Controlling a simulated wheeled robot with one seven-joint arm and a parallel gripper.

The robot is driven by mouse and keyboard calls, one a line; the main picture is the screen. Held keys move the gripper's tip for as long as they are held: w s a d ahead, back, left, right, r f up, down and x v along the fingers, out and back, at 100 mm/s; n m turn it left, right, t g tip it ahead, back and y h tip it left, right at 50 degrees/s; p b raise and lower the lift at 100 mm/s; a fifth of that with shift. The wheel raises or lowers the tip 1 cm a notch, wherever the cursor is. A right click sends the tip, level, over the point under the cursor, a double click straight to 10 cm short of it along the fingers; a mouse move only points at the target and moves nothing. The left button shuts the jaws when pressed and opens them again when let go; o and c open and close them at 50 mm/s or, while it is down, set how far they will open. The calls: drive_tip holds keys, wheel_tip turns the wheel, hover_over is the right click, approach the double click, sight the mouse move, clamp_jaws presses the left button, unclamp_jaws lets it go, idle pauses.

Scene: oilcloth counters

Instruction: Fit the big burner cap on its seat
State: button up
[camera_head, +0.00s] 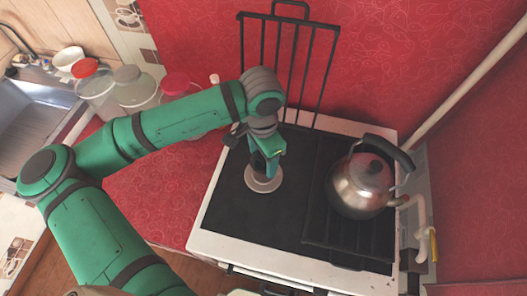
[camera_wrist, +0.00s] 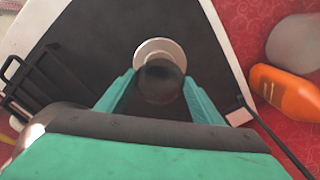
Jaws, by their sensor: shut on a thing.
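The big burner cap (camera_wrist: 160,82) is a dark round disc between the two teal fingers in the wrist view. My gripper (camera_wrist: 158,88) is shut on it. In the head view my gripper (camera_head: 266,165) points down over the left half of the stove, and the cap is mostly hidden by the fingers. The burner seat (camera_head: 263,185) is a pale round disc on the black stove top, just below the gripper. In the wrist view the seat (camera_wrist: 152,46) shows partly behind the cap, which overlaps its near side. I cannot tell whether cap and seat touch.
A metal kettle (camera_head: 362,184) stands on the right half of the stove, on a black grate. Another grate (camera_head: 288,50) stands upright at the back. Jars (camera_head: 134,88) stand on the red counter at the left. An orange bottle (camera_wrist: 285,92) lies at the wrist view's right.

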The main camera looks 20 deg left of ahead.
drive_tip(key=shift+f, duration=2.85)
drive_tip(key=shift+s+a+f, duration=0.1)
drive_tip(key=shift+f, duration=0.35)
drive_tip(key=shift+f, duration=0.1)
idle(0.9)
drive_tip(key=o, duration=1.6)
